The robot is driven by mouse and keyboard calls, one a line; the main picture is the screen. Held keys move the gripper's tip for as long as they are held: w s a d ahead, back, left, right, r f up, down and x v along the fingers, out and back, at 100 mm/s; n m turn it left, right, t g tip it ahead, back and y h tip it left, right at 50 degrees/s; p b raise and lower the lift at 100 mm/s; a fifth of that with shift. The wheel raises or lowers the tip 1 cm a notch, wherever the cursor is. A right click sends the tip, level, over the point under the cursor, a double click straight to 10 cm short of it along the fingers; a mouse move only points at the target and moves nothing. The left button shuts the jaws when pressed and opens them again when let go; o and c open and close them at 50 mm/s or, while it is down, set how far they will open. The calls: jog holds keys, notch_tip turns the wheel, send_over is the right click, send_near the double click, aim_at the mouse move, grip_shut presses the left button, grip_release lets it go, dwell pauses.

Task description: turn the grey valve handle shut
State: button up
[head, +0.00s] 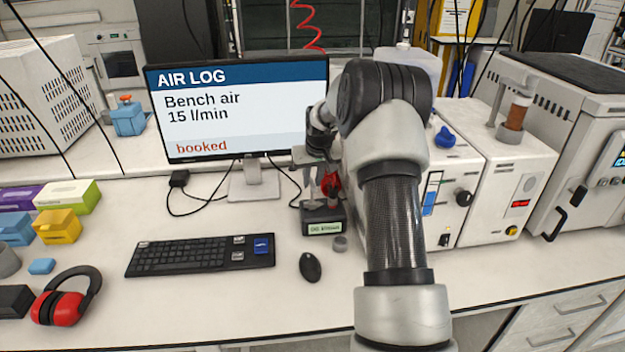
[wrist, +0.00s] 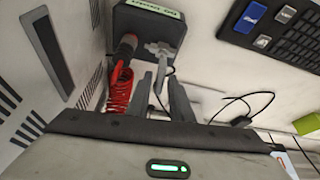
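The grey valve handle (wrist: 159,50) shows in the wrist view at the front of a black block (wrist: 137,28) with a pale label. A red coiled hose (wrist: 118,92) joins the block just left of the handle. My gripper (wrist: 160,78) is open, its two fingers apart, with the handle's grey shape in line with the gap between them. I cannot tell whether the fingers touch it. In the head view the labelled block (head: 323,228) stands on the bench, below my wrist. There the handle is hard to make out among the fingers and the red hose (head: 330,184).
A white instrument (head: 458,165) stands close on the right, partly behind my arm. A small grey cylinder (head: 340,243) sits before the block.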

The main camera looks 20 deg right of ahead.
grip_shut()
jog(key=shift+f+m+b, duration=0.15)
jog(key=shift+m+b, duration=0.15)
jog(key=shift+b, duration=0.1)
jog(key=shift+m+h, duration=0.3)
jog(key=shift+m, duration=0.2)
jog(key=shift+o, duration=1.8)
grip_release()
jog(key=shift+r, duration=0.2)
jog(key=b+v, duration=0.1)
jog(key=v, duration=1.6)
jog(key=shift+r, duration=0.15)
jog(key=shift+a, duration=0.15)
